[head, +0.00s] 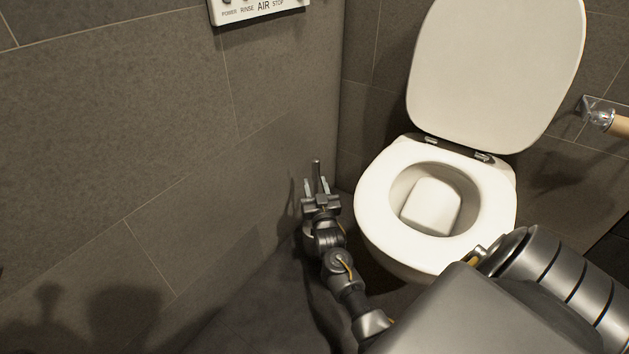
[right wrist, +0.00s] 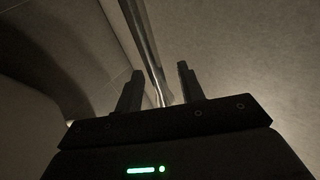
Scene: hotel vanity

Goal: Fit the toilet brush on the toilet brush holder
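My right gripper (head: 317,188) is low in the narrow gap between the left wall and the toilet. It also shows in the right wrist view (right wrist: 158,88), with its two fingers apart. A thin metallic rod, which looks like the toilet brush handle (head: 316,166), stands between or just beyond the fingers. In the right wrist view the handle (right wrist: 146,45) runs up between the fingers, with a visible gap on each side. The brush head and the toilet brush holder cannot be made out. My left gripper is out of view.
The toilet bowl (head: 371,212) is close to the right of the gripper, with its lid (head: 495,70) raised. The dark tiled wall (head: 130,130) is close on the left. A control panel (head: 260,10) hangs on it above. A paper roll holder (head: 600,115) is at the right.

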